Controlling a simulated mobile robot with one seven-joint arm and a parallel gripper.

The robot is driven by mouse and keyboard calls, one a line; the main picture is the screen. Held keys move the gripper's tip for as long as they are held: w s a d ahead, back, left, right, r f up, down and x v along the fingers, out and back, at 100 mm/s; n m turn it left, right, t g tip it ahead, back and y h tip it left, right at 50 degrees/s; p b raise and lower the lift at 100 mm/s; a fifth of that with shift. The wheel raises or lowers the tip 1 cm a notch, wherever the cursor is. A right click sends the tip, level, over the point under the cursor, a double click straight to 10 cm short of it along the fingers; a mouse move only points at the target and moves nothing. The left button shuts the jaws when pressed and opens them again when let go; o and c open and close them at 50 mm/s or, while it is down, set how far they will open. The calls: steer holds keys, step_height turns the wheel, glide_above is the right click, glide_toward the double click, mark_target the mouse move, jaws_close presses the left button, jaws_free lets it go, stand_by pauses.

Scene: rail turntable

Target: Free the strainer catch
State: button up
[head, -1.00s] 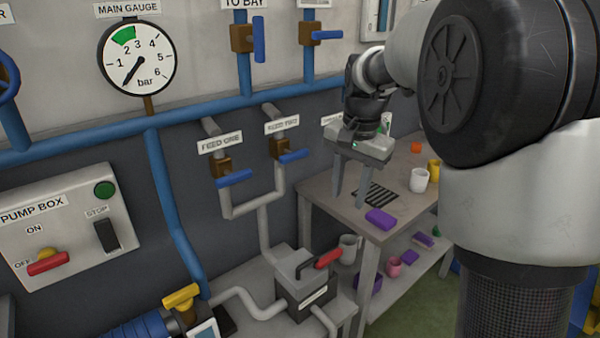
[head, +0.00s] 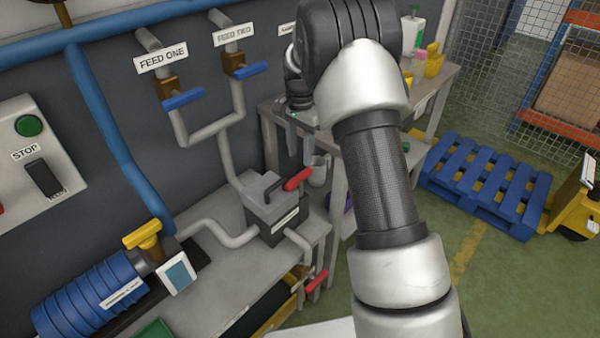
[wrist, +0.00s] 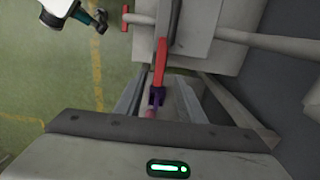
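The strainer is a dark grey box (head: 275,212) with a light lid, standing on the bench. Its catch has a red handle (head: 298,179) that sticks out to the right of the lid. My gripper (head: 301,150) is just above and behind this handle, partly hidden by my arm. In the wrist view, the two fingers of my gripper (wrist: 162,88) are spread apart. The red handle (wrist: 160,60) lies in line with the gap between them, near the fingertips. I cannot tell whether it is between them. The strainer box also shows in the wrist view (wrist: 200,45).
Grey pipes (head: 228,236) run into the box. A second red handle (head: 316,280) is below the bench edge. A blue pallet (head: 486,187) lies on the floor to the right.

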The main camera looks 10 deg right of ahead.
mark_target(300, 175)
step_height(300, 175, down, 8)
steer(key=shift+r+b, duration=0.25)
steer(key=shift+b, duration=0.1)
jaws_close()
